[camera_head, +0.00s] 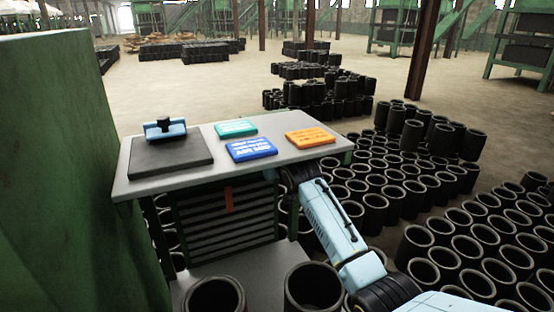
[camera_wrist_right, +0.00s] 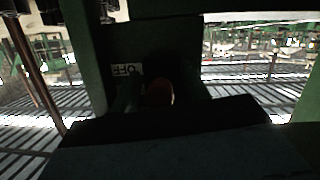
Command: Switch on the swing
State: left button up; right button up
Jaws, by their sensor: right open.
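In the right wrist view a small pale label (camera_wrist_right: 127,70) with dark letters, apparently OFF turned over, sits on a dark green housing (camera_wrist_right: 150,32). A rounded reddish-brown knob (camera_wrist_right: 159,92) shows just below and right of it, in deep shadow. My right gripper (camera_wrist_right: 160,112) is open, a dark shape low in that view; whether it touches the knob cannot be told. In the head view my light blue right arm reaches to the table's front right edge, and its gripper is hidden there. My left gripper is not in view. I cannot make out which part is the swing.
A grey table (camera_head: 275,158) holds a dark plate (camera_head: 170,157) with a blue clamp-like piece (camera_head: 165,129), and teal (camera_head: 236,128), blue (camera_head: 251,149) and orange (camera_head: 310,138) cards. Many black rubber sleeves (camera_head: 470,250) crowd the right floor. A green wall (camera_head: 60,170) closes the left.

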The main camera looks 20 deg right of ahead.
jog(key=v, duration=0.7)
dwell(0.4)
